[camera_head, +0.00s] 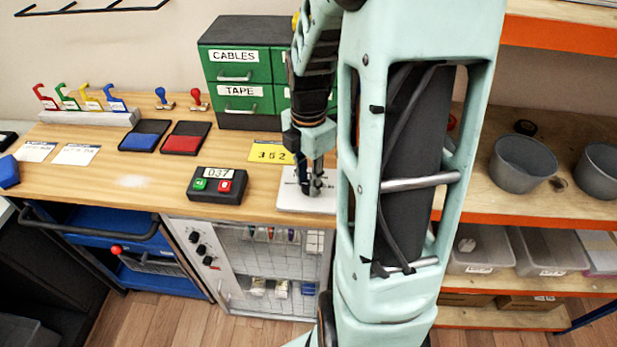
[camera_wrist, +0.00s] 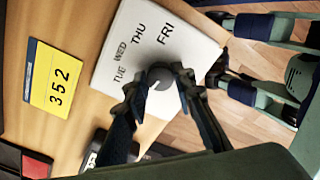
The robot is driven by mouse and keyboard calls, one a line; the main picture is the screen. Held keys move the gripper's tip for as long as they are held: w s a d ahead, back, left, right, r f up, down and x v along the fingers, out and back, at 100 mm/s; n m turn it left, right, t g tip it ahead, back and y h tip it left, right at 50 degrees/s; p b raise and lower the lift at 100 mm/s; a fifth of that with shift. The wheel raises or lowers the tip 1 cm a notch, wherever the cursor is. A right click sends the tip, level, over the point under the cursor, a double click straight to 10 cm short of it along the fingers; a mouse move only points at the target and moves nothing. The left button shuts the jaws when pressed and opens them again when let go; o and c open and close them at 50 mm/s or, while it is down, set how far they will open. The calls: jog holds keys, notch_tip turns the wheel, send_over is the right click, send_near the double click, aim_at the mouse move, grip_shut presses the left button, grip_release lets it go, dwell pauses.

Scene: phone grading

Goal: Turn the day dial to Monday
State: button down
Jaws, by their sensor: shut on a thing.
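The day dial is a white plate (camera_wrist: 112,55) lying flat on the bench, with a round dark grey knob (camera_wrist: 161,99). The plate also shows in the head view (camera_head: 291,203), partly behind my arm. TUE, WED, THU and FRI are readable on it in the wrist view; no Monday label is visible. My gripper (camera_wrist: 158,84) points down at the plate with one finger on each side of the knob, shut on it. In the head view my gripper (camera_head: 312,186) is over the plate. I cannot tell which day the knob points to.
A yellow card marked 352 (camera_head: 270,152) and a black box reading 037 (camera_head: 217,184) with green and red buttons lie left of the plate. Green drawers (camera_head: 240,73) stand behind. Blue (camera_head: 145,134) and red (camera_head: 186,137) pads lie farther left. The front bench edge is close.

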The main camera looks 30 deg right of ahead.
aim_at(308, 184)
dwell(0.3)
jog(key=c, duration=1.6)
grip_release()
jog(key=shift+r, duration=0.1)
notch_tip(308, 184, up, 12)
